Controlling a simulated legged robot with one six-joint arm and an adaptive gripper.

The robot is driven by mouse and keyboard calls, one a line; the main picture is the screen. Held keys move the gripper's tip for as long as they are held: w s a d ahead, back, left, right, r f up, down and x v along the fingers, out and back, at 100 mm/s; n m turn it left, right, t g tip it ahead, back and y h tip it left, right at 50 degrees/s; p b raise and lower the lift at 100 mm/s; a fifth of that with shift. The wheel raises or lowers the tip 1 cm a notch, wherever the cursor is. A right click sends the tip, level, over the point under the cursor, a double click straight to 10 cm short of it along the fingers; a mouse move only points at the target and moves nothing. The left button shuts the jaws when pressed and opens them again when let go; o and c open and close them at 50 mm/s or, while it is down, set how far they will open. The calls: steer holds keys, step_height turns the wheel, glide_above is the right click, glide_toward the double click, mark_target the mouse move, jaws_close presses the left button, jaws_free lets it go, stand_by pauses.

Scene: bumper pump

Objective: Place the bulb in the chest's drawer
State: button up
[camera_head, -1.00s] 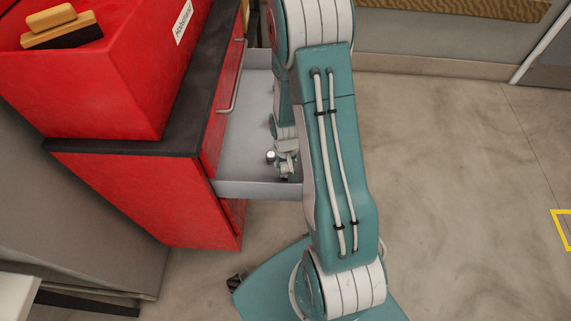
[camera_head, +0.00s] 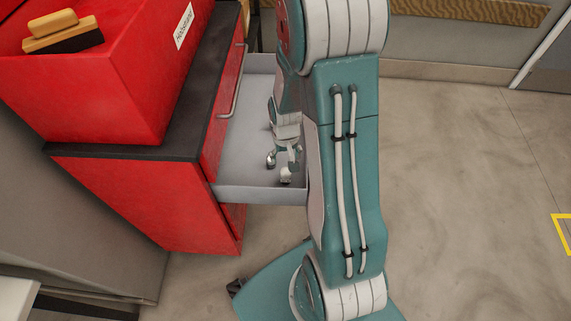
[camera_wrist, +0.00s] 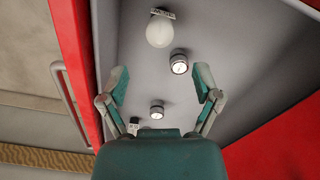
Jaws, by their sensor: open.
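The white bulb (camera_wrist: 159,32) lies on the grey floor of the chest's open drawer (camera_wrist: 225,28), its base pointing to the top of the wrist view. My gripper (camera_wrist: 162,72) is open, with its two fingers apart and nothing between them touching the bulb. The bulb is beyond the fingertips in that view. In the head view my gripper (camera_head: 280,168) is inside the pulled-out drawer (camera_head: 238,160) near its front end. I cannot make out the bulb there. The red chest (camera_head: 150,195) stands at left.
Two round gauge-like items (camera_wrist: 179,64) (camera_wrist: 157,110) also lie in the drawer, one between the fingers and bulb. A red box (camera_head: 110,85) with a brush (camera_head: 62,30) on it stands on the chest's dark top. Floor at right is clear.

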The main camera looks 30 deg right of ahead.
step_height(320, 180, up, 5)
step_height(320, 180, up, 15)
steer(key=n+t, duration=0.2)
steer(key=t, duration=0.1)
glide_above(285, 169)
steer(key=s+a, duration=0.3)
steer(key=a, duration=0.3)
steer(key=s+a+r+n+t, duration=0.1)
steer(key=s+a+r+t, duration=0.1)
steer(key=s+a+r, duration=0.3)
steer(key=s+r, duration=0.4)
steer(key=shift+s+t, duration=0.3)
steer(key=shift+s, duration=0.05)
